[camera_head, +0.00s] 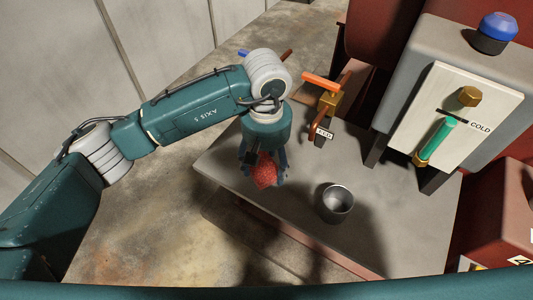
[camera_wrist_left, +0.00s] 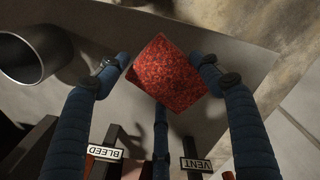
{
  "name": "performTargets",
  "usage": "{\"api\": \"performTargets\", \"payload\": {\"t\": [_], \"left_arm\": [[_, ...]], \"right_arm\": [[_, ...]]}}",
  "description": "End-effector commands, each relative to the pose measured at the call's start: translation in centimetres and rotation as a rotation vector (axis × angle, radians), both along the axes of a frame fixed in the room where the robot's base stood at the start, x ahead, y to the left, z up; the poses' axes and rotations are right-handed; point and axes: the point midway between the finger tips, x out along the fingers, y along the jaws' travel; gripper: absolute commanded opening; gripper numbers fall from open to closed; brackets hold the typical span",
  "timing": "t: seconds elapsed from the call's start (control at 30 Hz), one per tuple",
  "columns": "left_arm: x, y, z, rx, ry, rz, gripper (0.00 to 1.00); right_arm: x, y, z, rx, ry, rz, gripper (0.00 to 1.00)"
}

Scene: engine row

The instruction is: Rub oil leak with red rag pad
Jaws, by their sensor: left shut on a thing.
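The red rag pad (camera_head: 265,171) is held in my left gripper (camera_head: 263,172) above the grey table top in the head view. In the left wrist view the red speckled pad (camera_wrist_left: 167,73) sits between the blue fingers of my left gripper (camera_wrist_left: 166,75), which is shut on it. The pad hangs tilted, and its underside is hidden. I cannot make out a distinct oil leak; dark patches on the table may be shadow. My right gripper does not show.
A grey metal cup (camera_head: 336,203) stands on the table (camera_head: 385,240). A brass valve with an orange handle (camera_head: 322,82) is behind the gripper. A gauge panel marked COLD (camera_head: 458,112) and a blue-domed lamp (camera_head: 498,27) are at the right. The table's left edge is close to the gripper.

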Motion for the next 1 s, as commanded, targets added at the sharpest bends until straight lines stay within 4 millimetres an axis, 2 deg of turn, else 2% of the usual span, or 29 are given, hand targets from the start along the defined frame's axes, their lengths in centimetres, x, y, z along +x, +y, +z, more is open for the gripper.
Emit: {"api": "performTargets", "payload": {"t": [0.33, 0.9, 1.0], "left_arm": [[-0.1, -0.1, 3.0, 0.0, -0.002, 0.009, 0.37], [-0.1, -0.1, 3.2, 0.0, -0.001, 0.01, 0.37], [-0.1, 0.5, 3.4, -0.001, -0.001, 0.008, 0.37]], "right_arm": [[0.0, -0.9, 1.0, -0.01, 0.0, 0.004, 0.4], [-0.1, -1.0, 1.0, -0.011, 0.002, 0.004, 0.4], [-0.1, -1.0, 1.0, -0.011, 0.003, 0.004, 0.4]]}}
